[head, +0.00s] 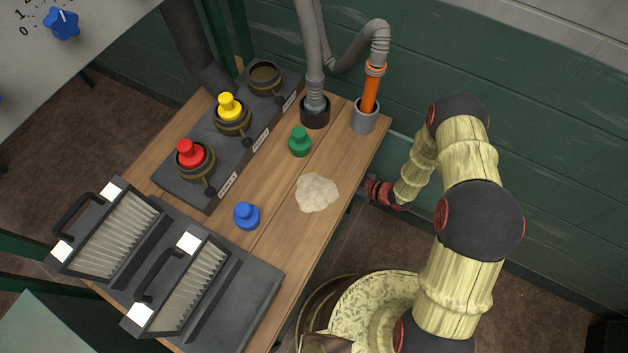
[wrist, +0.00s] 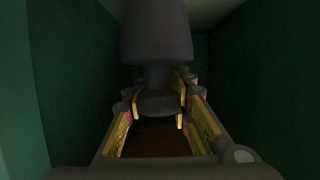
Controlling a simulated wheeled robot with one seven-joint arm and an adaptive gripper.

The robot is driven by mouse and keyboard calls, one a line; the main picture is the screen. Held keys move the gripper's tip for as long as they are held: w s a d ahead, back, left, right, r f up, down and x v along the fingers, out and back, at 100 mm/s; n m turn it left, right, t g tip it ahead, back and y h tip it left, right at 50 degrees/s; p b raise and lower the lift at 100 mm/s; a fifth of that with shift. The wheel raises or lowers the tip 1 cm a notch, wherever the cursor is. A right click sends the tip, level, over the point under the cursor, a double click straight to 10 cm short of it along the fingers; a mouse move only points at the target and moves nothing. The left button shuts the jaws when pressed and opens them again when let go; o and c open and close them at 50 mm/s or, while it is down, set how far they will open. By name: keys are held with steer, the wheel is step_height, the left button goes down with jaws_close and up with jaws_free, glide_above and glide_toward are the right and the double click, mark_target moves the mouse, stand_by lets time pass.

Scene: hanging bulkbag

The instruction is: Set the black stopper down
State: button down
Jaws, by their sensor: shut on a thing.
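The black stopper (wrist: 157,35) fills the upper middle of the wrist view, with a wide dark body, a narrower neck and a rounded end. My gripper (wrist: 160,106) is shut on it, with yellow-lined fingers on both sides of its lower end. In the head view my arm's end is at the right edge of the wooden table (head: 300,240), low beside it. The fingers and the black stopper cannot be made out there, hidden by the table edge and my arm.
A grey holder (head: 212,190) has red (head: 189,153) and yellow (head: 229,107) stoppers and an empty ring (head: 264,78). Green (head: 300,142) and blue (head: 246,215) stoppers stand on the table near a pale powder patch (head: 317,192). Filters (head: 110,235) lie front left. Hoses (head: 313,60) stand behind.

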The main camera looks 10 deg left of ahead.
steer(key=shift+w+a+f+b, duration=0.5)
steer(key=shift+a+f+b, duration=0.25)
steer(key=shift+f, duration=0.8)
steer(key=shift+w+a+f+b, duration=0.45)
steer(key=shift+a+f+b, duration=0.35)
steer(key=shift+f, duration=0.7)
steer(key=shift+w+a+f+b, duration=0.55)
steer(key=shift+a+f, duration=0.35)
steer(key=shift+f, duration=0.65)
steer(key=shift+f, duration=0.15)
steer(key=c, duration=1.5)
jaws_free()
steer(key=shift+s+d+r, duration=0.1)
steer(key=shift+d+r, duration=0.1)
steer(key=shift+r, duration=0.05)
steer(key=p+v, duration=0.3)
steer(key=v, duration=0.7)
steer(key=shift+d+r+p, duration=0.1)
steer(key=shift+p, duration=0.25)
steer(key=shift+s+d+r, duration=0.15)
steer(key=shift+s+d, duration=0.15)
steer(key=shift+d, duration=0.25)
